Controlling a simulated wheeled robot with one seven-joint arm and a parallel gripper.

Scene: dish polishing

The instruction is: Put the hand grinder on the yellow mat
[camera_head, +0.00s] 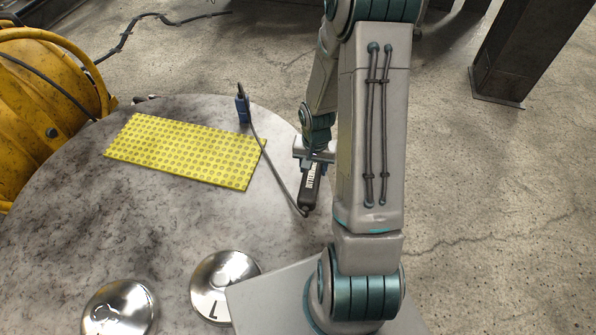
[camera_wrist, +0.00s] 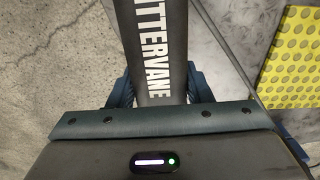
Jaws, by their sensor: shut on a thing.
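The hand grinder (camera_head: 309,190) is a black cylinder with white lettering and a dark cord. My gripper (camera_head: 313,163) is shut around its body at the right edge of the round table, right of the yellow mat. In the wrist view the grinder (camera_wrist: 158,45) runs up between the two fingers (camera_wrist: 160,88), its lettering facing the camera. Its far end is out of the wrist view. The yellow mat (camera_head: 185,150) is a flat dotted rectangle, lying bare on the table. Its edge shows at the right of the wrist view (camera_wrist: 291,62). I cannot tell whether the grinder touches the table.
The round marble table (camera_head: 130,235) holds two shiny metal dishes, one (camera_head: 120,308) at the front left and one (camera_head: 222,285) nearer my base. A yellow reel (camera_head: 50,90) stands beyond the table's left edge.

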